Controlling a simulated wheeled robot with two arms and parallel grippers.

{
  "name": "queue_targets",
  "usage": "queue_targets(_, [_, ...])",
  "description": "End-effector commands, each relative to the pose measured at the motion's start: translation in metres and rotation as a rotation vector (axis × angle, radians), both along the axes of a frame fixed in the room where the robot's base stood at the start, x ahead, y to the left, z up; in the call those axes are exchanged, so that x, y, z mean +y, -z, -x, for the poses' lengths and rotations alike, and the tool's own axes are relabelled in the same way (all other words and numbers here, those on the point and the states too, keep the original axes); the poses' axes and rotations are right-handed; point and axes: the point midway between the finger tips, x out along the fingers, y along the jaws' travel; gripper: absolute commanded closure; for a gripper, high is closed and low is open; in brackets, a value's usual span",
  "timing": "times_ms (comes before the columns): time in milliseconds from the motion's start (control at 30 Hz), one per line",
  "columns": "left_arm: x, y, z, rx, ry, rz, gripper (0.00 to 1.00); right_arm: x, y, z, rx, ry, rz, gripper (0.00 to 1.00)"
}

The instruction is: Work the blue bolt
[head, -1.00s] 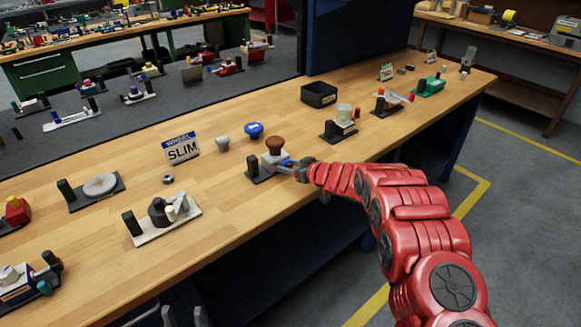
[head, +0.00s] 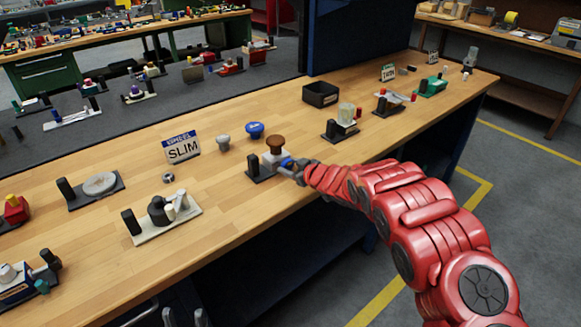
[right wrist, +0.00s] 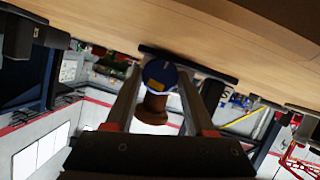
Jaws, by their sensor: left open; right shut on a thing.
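The blue bolt (head: 286,162) is on the front of a valve unit with a white body and brown knob (head: 275,142), on the wooden bench. My right gripper (head: 291,166) is at the bolt, its fingers shut on it. In the right wrist view the bolt's round blue face (right wrist: 158,74) with a yellow mark sits between the two fingers (right wrist: 160,90); the view is upside down. The brown knob (right wrist: 152,108) also shows there. Grey fingers of my left gripper (head: 184,316) show at the bottom edge, apart and empty, away from the bench top.
A black block (head: 253,166) stands on the valve's base, left of the body. Blue (head: 254,130) and grey (head: 223,143) knobs, a SLIM sign (head: 182,147) and a nut (head: 168,178) are behind. Another fixture (head: 162,217) stands to the left. Bench surface in between is clear.

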Motion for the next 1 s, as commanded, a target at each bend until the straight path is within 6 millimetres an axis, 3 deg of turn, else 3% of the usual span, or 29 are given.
queue_targets(200, [0.000, 0.000, 0.000, 0.000, 0.000, 0.000, 0.50, 0.000, -0.002, -0.001, -0.003, 0.000, -0.001, 1.00])
queue_targets(233, [0.000, 0.000, 0.000, 0.000, 0.000, 0.000, 0.50, 0.000, -0.002, -0.001, -0.003, 0.000, -0.001, 0.44])
queue_targets(400, [0.000, 0.000, 0.000, 0.000, 0.000, 0.000, 0.50, 0.000, -0.001, 0.000, -0.001, 0.000, -0.002, 0.15])
queue_targets(767, [0.000, -0.002, 0.000, 0.000, 0.000, 0.000, 0.50, -0.001, -0.002, 0.000, -0.001, 0.001, 0.000, 0.15])
queue_targets(1000, [0.000, -0.017, 0.000, 0.000, 0.000, 0.000, 0.50, -0.009, -0.011, 0.006, -0.005, 0.003, 0.004, 0.15])
